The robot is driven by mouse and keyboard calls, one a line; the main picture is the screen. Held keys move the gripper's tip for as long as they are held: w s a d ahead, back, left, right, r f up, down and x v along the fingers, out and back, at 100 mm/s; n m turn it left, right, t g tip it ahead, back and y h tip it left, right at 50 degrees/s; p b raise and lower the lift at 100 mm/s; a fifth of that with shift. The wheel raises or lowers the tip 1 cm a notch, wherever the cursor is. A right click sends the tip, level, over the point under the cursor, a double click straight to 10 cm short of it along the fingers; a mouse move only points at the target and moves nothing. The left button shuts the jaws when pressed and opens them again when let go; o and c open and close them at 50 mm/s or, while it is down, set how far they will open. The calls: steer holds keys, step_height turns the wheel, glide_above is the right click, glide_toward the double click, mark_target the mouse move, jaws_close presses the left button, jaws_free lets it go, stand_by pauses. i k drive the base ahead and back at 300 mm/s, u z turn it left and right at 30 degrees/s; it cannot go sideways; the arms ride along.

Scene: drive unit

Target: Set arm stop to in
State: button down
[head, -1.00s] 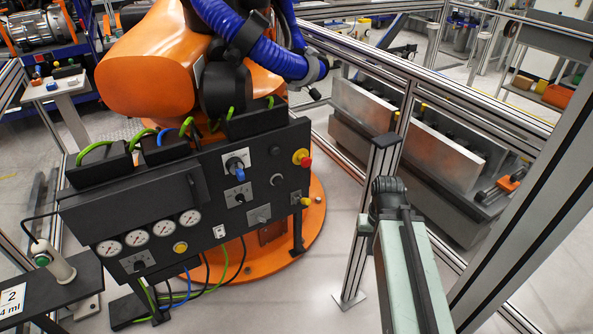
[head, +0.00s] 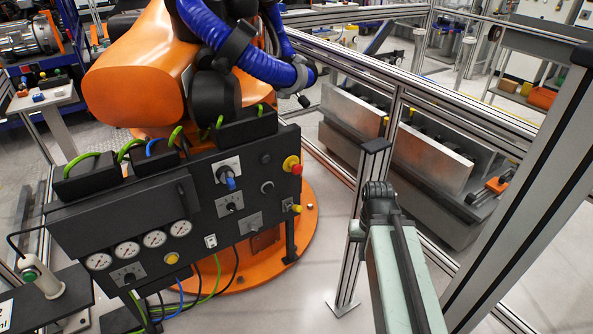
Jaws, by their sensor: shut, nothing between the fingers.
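The arm stop (head: 296,168) is a red mushroom button on a yellow collar, at the upper right edge of the black control panel (head: 140,220). It appears to stand out from the panel face; how far it is pushed in is hard to tell. My arm reaches up from the bottom right, and my gripper (head: 379,190) is the dark end beyond the pale green link. It is shut and empty, right of the button and apart from it. The fingertips are small and hard to make out.
The panel also carries a blue-handled switch (head: 230,183), knobs, gauges and a small yellow fitting (head: 297,209). An orange robot arm (head: 135,80) with a blue hose stands behind it. A metal post (head: 352,250) and fence rails stand close to my arm. Open floor lies between panel and post.

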mark_target(296, 169)
steer(key=u, duration=0.4)
steer(key=k, duration=1.35)
steer(key=u, duration=0.85)
steer(key=i, duration=1.85)
steer(key=u, duration=0.05)
